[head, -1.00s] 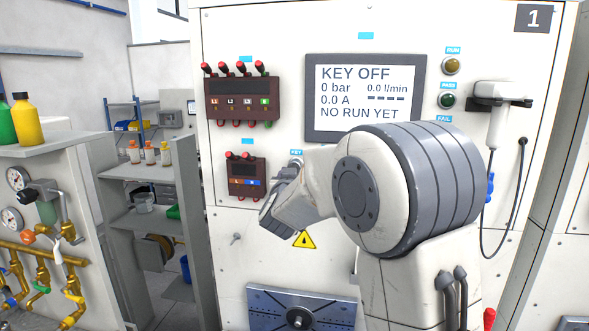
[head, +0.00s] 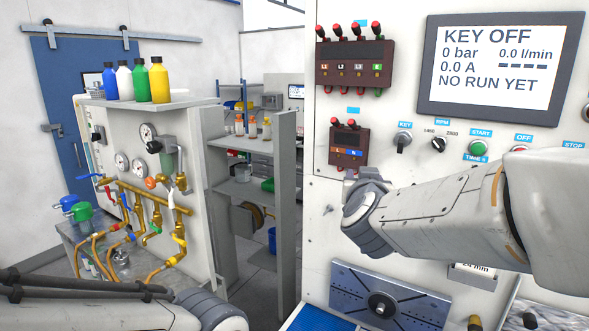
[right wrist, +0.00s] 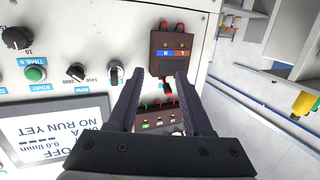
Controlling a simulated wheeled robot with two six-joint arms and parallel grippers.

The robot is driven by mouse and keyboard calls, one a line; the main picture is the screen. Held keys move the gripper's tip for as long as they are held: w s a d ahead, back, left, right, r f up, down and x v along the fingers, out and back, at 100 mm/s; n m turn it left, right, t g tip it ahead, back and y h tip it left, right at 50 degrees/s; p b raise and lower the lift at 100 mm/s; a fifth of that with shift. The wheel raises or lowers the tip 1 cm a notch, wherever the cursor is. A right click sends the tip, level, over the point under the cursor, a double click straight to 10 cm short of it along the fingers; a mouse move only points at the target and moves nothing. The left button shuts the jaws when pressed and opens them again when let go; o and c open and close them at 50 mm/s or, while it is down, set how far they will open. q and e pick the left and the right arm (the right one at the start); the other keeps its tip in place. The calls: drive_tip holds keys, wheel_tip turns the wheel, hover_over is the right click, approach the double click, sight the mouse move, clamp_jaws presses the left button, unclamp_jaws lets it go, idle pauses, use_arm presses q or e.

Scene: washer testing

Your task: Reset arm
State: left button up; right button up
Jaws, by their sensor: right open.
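My right arm comes in from the right in the head view. Its gripper (head: 352,178) is partly hidden behind its wrist, just below the small brown terminal block (head: 349,146). In the right wrist view the two dark fingers (right wrist: 162,82) stand apart, with nothing between them but the view of the panel. The key switch (head: 404,142) is clear of the gripper, up and to its right; it also shows in the right wrist view (right wrist: 114,74). The display (head: 500,68) reads KEY OFF and NO RUN YET. Part of my left arm crosses the lower left; its gripper is out of view.
A large terminal block (head: 355,62) sits above the small one. A green start button (head: 478,148) is right of the key. A blue-grey mounting plate (head: 360,290) is below my right arm. A bench with brass pipes (head: 150,195) and coloured bottles (head: 159,80) stands left.

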drive_tip(key=s+a+f+n+g+y+b, duration=0.3)
drive_tip(key=s+a+f+n+g+y, duration=0.15)
drive_tip(key=s+a+f, duration=0.4)
drive_tip(key=s+a+f+n+g+y+b, duration=0.35)
drive_tip(key=s+a+f+y, duration=0.2)
drive_tip(key=a+f, duration=0.65)
use_arm(q)
wheel_tip(320, 180, down, 13)
drive_tip(key=b, duration=0.5)
use_arm(e)
drive_tip(key=s+d+f+n+g+h, duration=0.1)
drive_tip(key=s+d+f+g, duration=0.3)
drive_tip(key=s+f, duration=0.4)
drive_tip(key=s+d+f+n+g+h, duration=0.1)
drive_tip(key=s+d+f+g+h, duration=0.3)
drive_tip(key=s+f, duration=0.4)
drive_tip(key=s, duration=0.3)
drive_tip(key=shift+s, duration=0.25)
